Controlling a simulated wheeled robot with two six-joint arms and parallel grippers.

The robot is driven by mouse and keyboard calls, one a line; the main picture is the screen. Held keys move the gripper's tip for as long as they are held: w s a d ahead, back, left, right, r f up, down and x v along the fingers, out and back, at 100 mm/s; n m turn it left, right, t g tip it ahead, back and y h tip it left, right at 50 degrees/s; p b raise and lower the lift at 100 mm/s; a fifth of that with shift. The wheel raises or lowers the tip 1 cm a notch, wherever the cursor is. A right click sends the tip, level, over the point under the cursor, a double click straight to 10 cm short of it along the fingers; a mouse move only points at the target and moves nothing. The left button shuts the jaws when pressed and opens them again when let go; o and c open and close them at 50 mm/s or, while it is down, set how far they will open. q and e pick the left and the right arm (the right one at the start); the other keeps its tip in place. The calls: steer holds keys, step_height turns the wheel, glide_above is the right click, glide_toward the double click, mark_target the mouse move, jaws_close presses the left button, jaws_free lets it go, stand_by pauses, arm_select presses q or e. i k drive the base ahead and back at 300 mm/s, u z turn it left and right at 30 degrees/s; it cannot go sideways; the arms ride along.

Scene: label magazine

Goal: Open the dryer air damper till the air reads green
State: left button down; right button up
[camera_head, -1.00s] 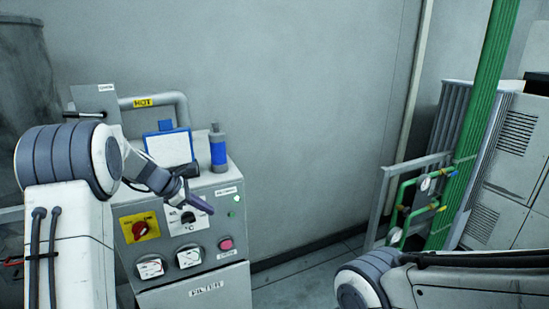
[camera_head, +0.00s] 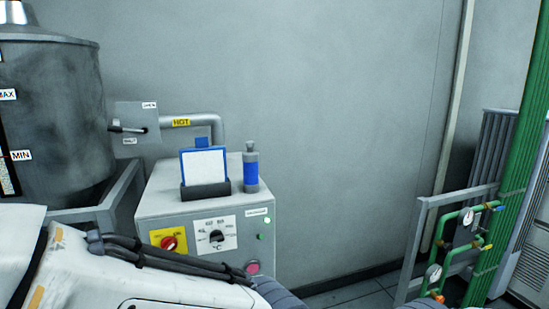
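The damper plate (camera_head: 135,112) is a grey panel at the left of the HOT pipe, with an upper label that seems to read OPEN and a lower one too small to read surely. Its dark lever (camera_head: 126,129) points left, about level. Neither gripper shows.
A clipboard (camera_head: 205,166) and a blue-banded bottle (camera_head: 250,172) stand on the cabinet. A large grey hopper (camera_head: 50,110) with MAX and MIN marks is at the left. Green pipes with gauges (camera_head: 468,217) and a grey rail (camera_head: 418,240) are at the right.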

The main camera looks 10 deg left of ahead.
mark_target(111, 128)
steer(key=u, duration=1.25)
